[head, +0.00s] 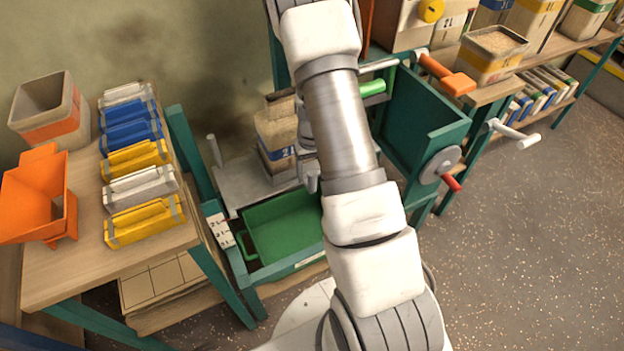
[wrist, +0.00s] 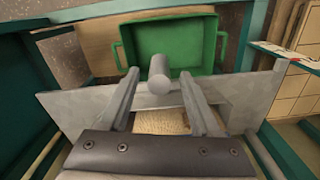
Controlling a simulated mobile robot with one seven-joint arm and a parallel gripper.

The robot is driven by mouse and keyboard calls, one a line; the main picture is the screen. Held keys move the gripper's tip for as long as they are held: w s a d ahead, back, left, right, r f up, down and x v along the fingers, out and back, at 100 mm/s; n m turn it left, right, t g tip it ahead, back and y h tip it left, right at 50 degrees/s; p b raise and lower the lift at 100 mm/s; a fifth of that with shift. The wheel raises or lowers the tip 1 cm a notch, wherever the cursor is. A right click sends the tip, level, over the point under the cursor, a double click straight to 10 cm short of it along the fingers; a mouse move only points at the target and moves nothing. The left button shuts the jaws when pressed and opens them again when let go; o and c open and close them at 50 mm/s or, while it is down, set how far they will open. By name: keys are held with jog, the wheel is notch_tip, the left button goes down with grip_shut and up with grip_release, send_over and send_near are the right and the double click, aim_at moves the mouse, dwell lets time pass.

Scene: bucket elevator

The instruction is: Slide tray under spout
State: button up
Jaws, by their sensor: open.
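A green tray (head: 272,232) with a handle on its left end sits in the teal stand below the grey plate (head: 235,185). My arm hides its right end. In the wrist view the green tray (wrist: 168,46) appears beyond the plate (wrist: 75,105), with a handle on each end. My gripper (wrist: 160,74) is open, its fingers on either side of a grey peg (wrist: 158,80). I cannot tell whether they touch it. The gripper is mostly hidden behind my arm in the head view. I cannot clearly make out the spout.
A teal box (head: 425,115) with a grey disc and red handle stands right of my arm. The floor (head: 530,240) at right is clear.

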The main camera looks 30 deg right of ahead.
notch_tip(320, 180, up, 12)
jog(key=p, duration=0.2)
